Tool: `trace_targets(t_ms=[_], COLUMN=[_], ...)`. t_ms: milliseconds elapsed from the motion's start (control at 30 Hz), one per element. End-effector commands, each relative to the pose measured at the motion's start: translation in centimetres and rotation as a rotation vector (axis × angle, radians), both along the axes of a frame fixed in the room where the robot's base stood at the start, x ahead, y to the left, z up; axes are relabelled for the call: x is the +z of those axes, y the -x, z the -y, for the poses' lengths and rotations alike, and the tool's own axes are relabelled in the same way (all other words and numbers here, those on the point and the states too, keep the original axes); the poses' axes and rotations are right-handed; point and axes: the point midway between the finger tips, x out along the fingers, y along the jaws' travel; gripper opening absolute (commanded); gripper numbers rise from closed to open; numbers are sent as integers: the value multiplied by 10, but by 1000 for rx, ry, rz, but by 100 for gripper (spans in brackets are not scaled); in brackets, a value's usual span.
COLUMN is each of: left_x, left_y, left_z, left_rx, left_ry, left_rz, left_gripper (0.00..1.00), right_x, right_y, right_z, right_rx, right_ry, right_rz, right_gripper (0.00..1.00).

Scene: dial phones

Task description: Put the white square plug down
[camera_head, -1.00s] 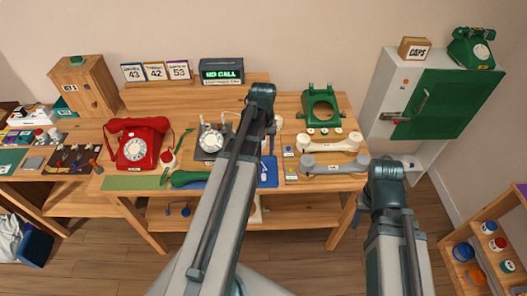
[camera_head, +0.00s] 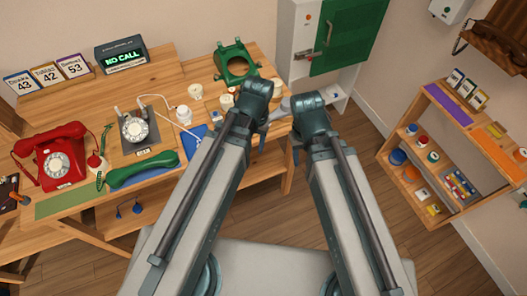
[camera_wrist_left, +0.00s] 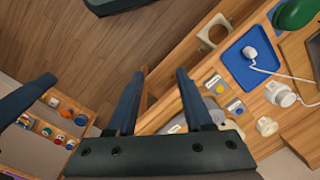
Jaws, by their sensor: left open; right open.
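A white plug (camera_wrist_left: 249,54) with a white cord lies on the blue tray (camera_wrist_left: 232,64) in the left wrist view; I cannot tell whether its body is square. In the head view the blue tray (camera_head: 189,151) shows behind my left arm, and the plug is hard to make out. My left gripper (camera_head: 262,143) is open and empty, right of the tray, near the bench's front edge. Its two fingers (camera_wrist_left: 157,98) are apart in the left wrist view, with floor and bench edge beyond. My right gripper (camera_head: 297,150) is open, close beside the left one; its fingertips are mostly hidden.
A white round socket (camera_wrist_left: 280,93) and a small cream block (camera_wrist_left: 267,126) sit near the tray. A green handset (camera_head: 143,169), red phone (camera_head: 56,160) and green phone shell (camera_head: 235,64) are on the bench. A shelf unit (camera_head: 440,150) stands at right, with clear floor between.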

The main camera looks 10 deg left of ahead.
Motion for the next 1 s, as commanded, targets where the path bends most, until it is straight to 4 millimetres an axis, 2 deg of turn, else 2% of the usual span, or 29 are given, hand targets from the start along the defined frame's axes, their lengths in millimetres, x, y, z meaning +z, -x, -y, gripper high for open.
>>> trace_targets(t_ms=[33,100,233,1000], left_x=[0,0,0,0], left_y=[12,20,28,28], left_z=[14,26,38,39], left_rx=[-56,-109,-163,-170], left_ry=[-5,-12,-17,-18], left_rz=[4,8,13,13], left_gripper=[51,51,51,51], right_x=[0,0,0,0], right_y=[0,0,0,0], right_z=[0,0,0,0], right_rx=[0,0,0,0], right_ry=[0,0,0,0], right_rz=[0,0,0,0], right_gripper=[50,50,50,50])
